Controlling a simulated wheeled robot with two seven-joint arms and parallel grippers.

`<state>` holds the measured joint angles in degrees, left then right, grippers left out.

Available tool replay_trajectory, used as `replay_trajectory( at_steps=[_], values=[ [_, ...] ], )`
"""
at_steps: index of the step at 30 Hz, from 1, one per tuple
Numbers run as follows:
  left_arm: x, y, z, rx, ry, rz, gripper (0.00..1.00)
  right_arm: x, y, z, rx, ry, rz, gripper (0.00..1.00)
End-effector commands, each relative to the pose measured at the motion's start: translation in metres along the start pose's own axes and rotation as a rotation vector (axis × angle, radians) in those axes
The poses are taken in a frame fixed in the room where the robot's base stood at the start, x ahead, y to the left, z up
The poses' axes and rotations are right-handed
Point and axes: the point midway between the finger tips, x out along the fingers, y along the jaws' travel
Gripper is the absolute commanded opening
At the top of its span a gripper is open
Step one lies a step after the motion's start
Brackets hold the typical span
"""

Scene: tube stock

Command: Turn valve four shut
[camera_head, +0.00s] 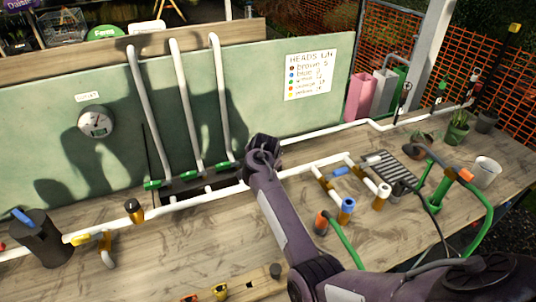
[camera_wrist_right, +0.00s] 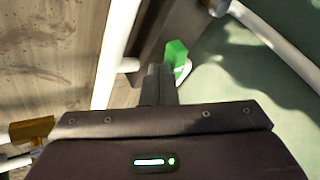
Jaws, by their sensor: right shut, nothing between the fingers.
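My right gripper (camera_head: 263,148) is at the wall end of the bench, just right of the third upright white pipe (camera_head: 223,100). In the right wrist view its fingers (camera_wrist_right: 159,78) are together and empty, beside a green valve handle (camera_wrist_right: 177,54); I cannot tell whether they touch it. In the head view, green handles (camera_head: 152,184) (camera_head: 194,172) (camera_head: 226,164) sit low on the upright pipes. Other valves have a blue handle (camera_head: 22,216) at the far left, a yellow handle (camera_head: 77,239), and a blue handle (camera_head: 340,171) at the right. I see no readable valve numbers. My left gripper is out of view.
A round gauge (camera_head: 96,122) and a list sign (camera_head: 310,76) are on the green backboard. A white pipe (camera_head: 170,209) runs along the bench. A grey drain grate (camera_head: 395,170), green hose (camera_head: 345,240) and white cup (camera_head: 485,172) are at the right.

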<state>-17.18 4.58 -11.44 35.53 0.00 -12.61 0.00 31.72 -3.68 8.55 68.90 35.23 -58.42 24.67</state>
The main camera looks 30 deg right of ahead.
Motion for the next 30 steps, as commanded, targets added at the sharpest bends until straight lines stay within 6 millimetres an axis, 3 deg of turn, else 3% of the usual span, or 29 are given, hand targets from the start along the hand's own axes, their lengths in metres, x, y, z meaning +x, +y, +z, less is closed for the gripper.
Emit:
replay_trajectory(
  at_steps=[10, 30],
  values=[
    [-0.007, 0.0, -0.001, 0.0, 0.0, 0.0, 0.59, 0.005, -0.017, 0.007, 0.205, 0.107, 0.108, 0.0],
    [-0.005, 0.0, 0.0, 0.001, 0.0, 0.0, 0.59, 0.009, -0.024, 0.009, 0.201, 0.104, 0.107, 0.0]
  ],
)
